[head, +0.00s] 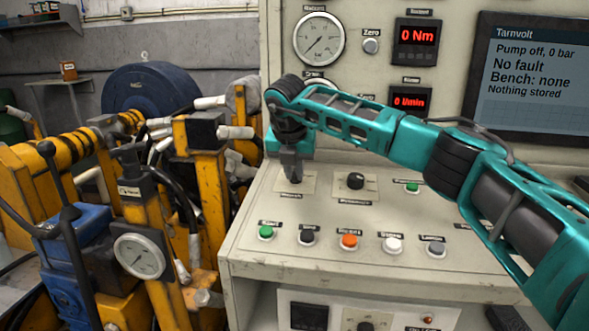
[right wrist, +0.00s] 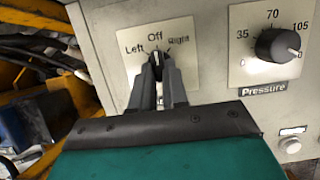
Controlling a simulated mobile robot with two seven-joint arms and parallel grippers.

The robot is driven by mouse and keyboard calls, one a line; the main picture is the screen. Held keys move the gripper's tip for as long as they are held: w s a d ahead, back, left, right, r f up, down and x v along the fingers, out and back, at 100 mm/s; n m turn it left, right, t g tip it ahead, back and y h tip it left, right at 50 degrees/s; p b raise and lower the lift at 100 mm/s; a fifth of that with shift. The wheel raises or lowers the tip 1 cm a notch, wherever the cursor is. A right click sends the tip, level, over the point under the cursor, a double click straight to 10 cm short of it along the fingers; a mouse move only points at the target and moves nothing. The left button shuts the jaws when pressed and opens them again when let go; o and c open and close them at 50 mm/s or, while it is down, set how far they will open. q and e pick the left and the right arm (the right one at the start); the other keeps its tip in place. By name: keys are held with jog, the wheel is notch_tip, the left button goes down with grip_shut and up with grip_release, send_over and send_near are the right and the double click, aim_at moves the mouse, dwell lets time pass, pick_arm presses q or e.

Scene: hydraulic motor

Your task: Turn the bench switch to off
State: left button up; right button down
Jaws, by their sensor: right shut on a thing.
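The bench switch (right wrist: 157,58) is a small dark knob with a light mark, on a pale plate (right wrist: 183,52) lettered Left, Off and Right. Its mark appears to point up toward Off, though the fingers hide much of the knob. My right gripper (right wrist: 160,80) is shut on the knob, with one finger on each side. In the head view my right gripper (head: 292,178) reaches down onto the switch plate (head: 309,184) at the left of the sloping console. My left gripper is not in view.
The pressure knob (head: 355,181) is right of the switch, with its pointer near 0 in the wrist view. Several push buttons line the console front, including a green one (head: 265,232). The screen (head: 535,80) reads "Pump off, 0 bar", "No fault", "Bench: none". Yellow machinery (head: 205,185) stands left.

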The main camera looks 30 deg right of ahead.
jog(key=c, duration=1.1)
grip_release()
jog(key=shift+c, duration=0.2)
jog(key=shift+r, duration=0.1)
jog(key=v, duration=1.3)
